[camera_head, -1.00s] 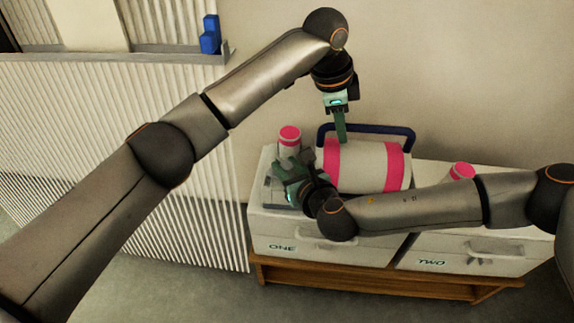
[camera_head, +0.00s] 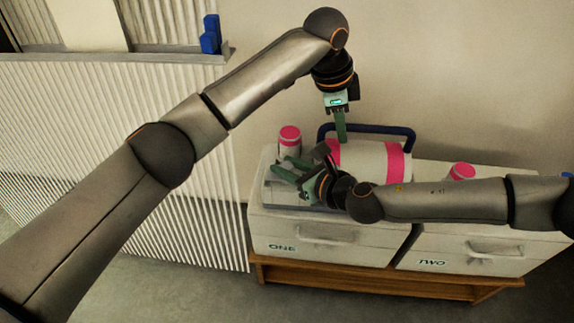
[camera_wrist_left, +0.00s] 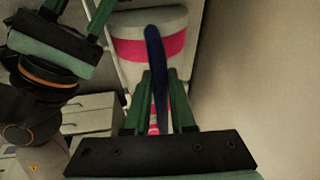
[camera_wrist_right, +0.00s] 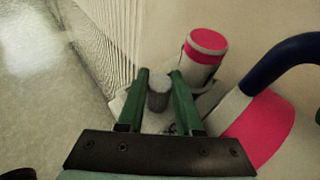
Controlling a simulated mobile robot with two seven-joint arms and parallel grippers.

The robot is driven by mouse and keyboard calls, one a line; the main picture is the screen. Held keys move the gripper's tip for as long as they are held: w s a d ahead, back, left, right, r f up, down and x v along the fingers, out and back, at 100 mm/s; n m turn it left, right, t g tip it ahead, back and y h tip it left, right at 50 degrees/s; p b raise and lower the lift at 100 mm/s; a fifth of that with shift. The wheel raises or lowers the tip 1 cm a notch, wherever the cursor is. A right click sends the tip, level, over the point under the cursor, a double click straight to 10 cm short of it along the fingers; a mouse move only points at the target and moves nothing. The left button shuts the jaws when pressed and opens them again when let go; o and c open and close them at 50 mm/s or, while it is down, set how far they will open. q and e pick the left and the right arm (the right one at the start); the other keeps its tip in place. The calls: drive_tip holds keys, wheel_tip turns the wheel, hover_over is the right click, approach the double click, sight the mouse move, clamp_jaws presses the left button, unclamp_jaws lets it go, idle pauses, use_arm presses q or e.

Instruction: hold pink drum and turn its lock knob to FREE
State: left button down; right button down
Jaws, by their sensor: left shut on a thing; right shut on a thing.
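The pink drum (camera_head: 372,165) is a white cylinder with pink bands, lying on its side on the cabinet top, with a dark blue handle (camera_head: 385,130). My left gripper (camera_head: 341,138) points down and is shut on the handle; the left wrist view shows the handle (camera_wrist_left: 155,60) between its fingers. My right gripper (camera_head: 283,173) is left of the drum. In the right wrist view its fingers (camera_wrist_right: 159,85) are shut on a grey cylindrical knob (camera_wrist_right: 159,96). The knob is hard to make out in the head view, and no FREE marking is readable.
A white can with a pink lid (camera_head: 290,140) stands just behind my right gripper, and another pink-topped one (camera_head: 462,171) is right of the drum. Drawers ONE (camera_head: 290,235) and TWO (camera_head: 480,250) are below. A wall is behind.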

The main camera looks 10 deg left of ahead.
drive_tip(key=c, duration=0.6)
unclamp_jaws()
drive_tip(key=shift+w+d, duration=0.1)
drive_tip(key=shift+h, duration=0.3)
